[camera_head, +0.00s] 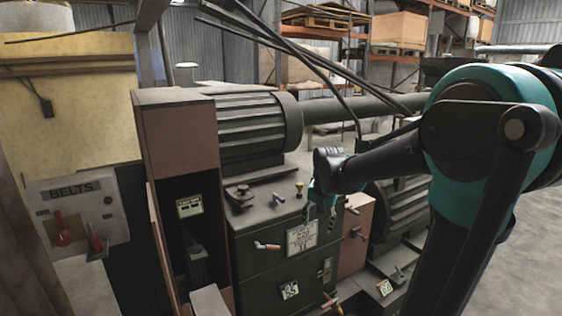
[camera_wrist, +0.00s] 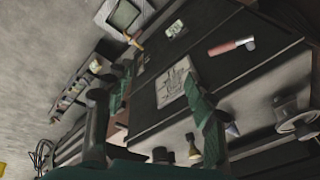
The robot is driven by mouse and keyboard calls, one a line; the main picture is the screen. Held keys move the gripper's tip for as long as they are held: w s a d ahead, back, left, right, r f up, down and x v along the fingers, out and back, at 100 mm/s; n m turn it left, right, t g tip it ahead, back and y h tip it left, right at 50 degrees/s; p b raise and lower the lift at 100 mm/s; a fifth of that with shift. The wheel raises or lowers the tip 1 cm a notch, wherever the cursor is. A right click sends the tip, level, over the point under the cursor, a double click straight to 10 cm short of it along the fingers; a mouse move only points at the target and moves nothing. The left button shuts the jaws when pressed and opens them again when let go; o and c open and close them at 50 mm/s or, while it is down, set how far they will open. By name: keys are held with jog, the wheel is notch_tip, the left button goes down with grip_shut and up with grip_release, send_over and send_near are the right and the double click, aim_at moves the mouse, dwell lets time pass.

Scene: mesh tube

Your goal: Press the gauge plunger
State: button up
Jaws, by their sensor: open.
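My gripper (camera_head: 320,214) has teal fingers and hangs open and empty by the top right edge of a dark machine cabinet (camera_head: 262,262). In the wrist view the two fingers of my gripper (camera_wrist: 160,70) are spread, with a white lettered plate (camera_wrist: 172,84) on the cabinet face between and beyond them. A small yellow-topped knob (camera_head: 299,188) stands on the cabinet top, just left of my gripper. A brass-coloured knob (camera_wrist: 193,147) shows beside the right finger in the wrist view. I cannot tell for sure which part is the gauge plunger. No contact is visible.
A red-tipped lever (camera_head: 267,246) sticks out of the cabinet front. Other small levers and a round fitting (camera_head: 238,192) sit on its top. A ribbed motor (camera_head: 245,125) and dark cables (camera_head: 300,55) are behind. A BELTS panel (camera_head: 72,215) with red controls is at left.

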jog(key=s+d+f+n, duration=0.2)
jog(key=s+f, duration=0.4)
jog(key=s, duration=0.3)
jog(key=s+d+f+n+t, duration=0.1)
jog(key=s+d+f+n, duration=0.2)
jog(key=s, duration=0.7)
notch_tip(320, 180, down, 4)
jog(key=shift+d+r, duration=0.2)
jog(key=shift+d, duration=0.95)
jog(key=shift+c, duration=0.5)
